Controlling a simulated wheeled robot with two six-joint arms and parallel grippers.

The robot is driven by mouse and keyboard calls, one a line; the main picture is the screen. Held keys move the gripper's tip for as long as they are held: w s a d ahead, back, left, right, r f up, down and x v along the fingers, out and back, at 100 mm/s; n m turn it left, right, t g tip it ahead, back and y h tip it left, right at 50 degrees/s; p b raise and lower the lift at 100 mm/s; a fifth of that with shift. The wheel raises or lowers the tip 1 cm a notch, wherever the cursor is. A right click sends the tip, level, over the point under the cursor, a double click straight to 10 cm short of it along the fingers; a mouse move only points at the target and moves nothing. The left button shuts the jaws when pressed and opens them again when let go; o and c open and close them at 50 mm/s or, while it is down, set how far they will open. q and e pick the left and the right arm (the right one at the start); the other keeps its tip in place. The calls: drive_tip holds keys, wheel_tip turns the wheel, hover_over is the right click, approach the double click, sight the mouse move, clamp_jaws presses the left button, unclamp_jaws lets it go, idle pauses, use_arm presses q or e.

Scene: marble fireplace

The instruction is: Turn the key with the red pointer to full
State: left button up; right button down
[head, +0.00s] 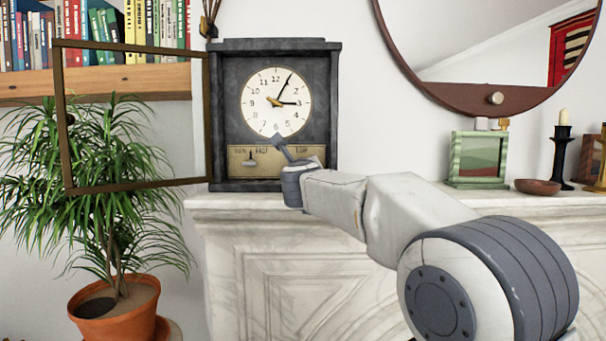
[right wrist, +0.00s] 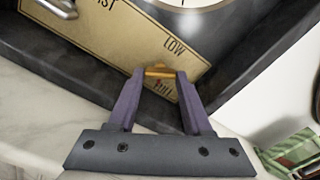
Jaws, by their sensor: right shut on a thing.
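A dark mantel clock (head: 230,100) stands on the mantel with a brass plate (head: 240,152) below its dial. In the right wrist view, my right gripper (right wrist: 161,74) is shut on the small brass key (right wrist: 159,70) at the plate's end. A small red mark (right wrist: 157,84), apparently the pointer, shows just below the key, beside partly covered lettering. The word LOW (right wrist: 174,46) is readable farther up the plate. In the head view, my right gripper (head: 283,147) reaches the plate's right part and hides the key. My left gripper is not in view.
The clock's framed glass door (head: 206,120) stands open to the left. A small lever (head: 250,163) sits on the plate's left part. A green picture frame (head: 478,160), wooden bowl (head: 538,187) and candlestick (head: 561,155) stand to the right. A potted plant (head: 115,305) is at left.

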drive_tip(key=shift+f+m+b, duration=0.15)
drive_tip(key=shift+m+b, duration=0.6)
drive_tip(key=shift+m, duration=1.15)
drive_tip(key=shift+c, duration=1.6)
unclamp_jaws()
drive_tip(key=shift+s, duration=0.35)
drive_tip(key=s+b, duration=0.3)
drive_tip(key=s, duration=0.6)
drive_tip(key=shift+s, duration=0.35)
